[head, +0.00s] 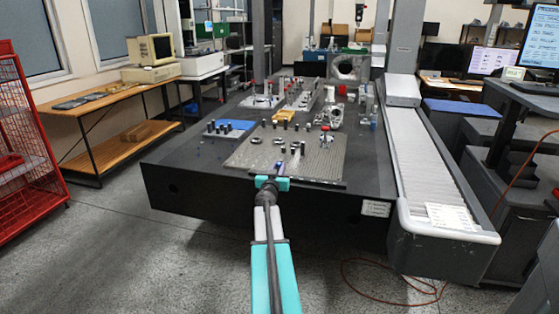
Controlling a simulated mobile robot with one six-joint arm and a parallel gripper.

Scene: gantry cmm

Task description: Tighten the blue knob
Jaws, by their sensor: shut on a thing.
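My gripper (279,174) reaches out over the front edge of the grey perforated fixture plate (320,165). It is shut on a small dark blue piece, which appears to be the blue knob (280,166), at the near side of the plate. The gripper and arm hide part of the knob and what lies under it. The knob's exact tilt and how it sits on its mount are too small to tell.
The plate lies on a large dark granite table (200,170) and carries several black posts and ring-shaped parts. A blue tray (229,129) of small parts sits to its left. A white ribbed guideway (425,150) runs along the right. Open floor lies in front.

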